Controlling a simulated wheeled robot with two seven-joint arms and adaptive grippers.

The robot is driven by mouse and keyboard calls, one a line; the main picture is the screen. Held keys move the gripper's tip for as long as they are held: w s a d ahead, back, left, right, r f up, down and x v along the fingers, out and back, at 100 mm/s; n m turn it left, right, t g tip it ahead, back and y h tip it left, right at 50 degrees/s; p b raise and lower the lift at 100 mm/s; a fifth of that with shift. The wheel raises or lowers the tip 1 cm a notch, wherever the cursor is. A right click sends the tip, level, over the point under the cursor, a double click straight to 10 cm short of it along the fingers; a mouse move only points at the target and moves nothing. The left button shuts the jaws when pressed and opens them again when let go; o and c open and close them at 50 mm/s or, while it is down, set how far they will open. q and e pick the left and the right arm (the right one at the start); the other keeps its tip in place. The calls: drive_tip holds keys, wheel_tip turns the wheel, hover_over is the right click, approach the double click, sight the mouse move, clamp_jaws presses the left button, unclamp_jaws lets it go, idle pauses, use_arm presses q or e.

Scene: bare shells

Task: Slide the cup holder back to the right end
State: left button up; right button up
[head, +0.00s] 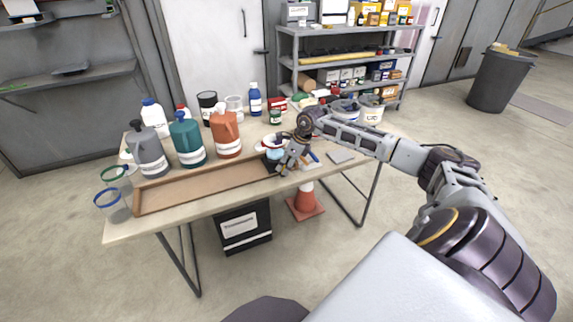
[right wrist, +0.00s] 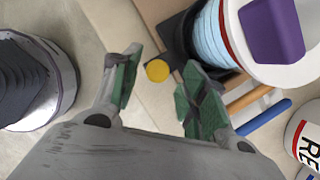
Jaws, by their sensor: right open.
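The cup holder is a dark block (head: 270,154) in the right part of a long brown wooden tray (head: 205,187) along the table's front. A white cup with a red rim and blue ribbing stands in or on it; it also shows in the right wrist view (right wrist: 209,38). A yellow round knob (right wrist: 157,70) shows beside the dark holder (right wrist: 182,45). My right gripper (head: 283,168) is at the tray's right end by the holder. In the right wrist view its open fingers (right wrist: 163,88) are on either side of the knob, apparently empty. Contact is unclear. My left gripper is out of view.
Grey, teal and orange pump bottles (head: 187,140) stand behind the tray. Two clear cups with green and blue rims (head: 113,205) stand at its left end. White tubs (head: 371,110) and tools lie right of my gripper. An orange cone (head: 305,200) stands under the table.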

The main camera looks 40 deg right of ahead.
drive_tip(key=v, duration=1.2)
idle(0.3)
drive_tip(key=shift+d+f, duration=0.1)
idle(0.5)
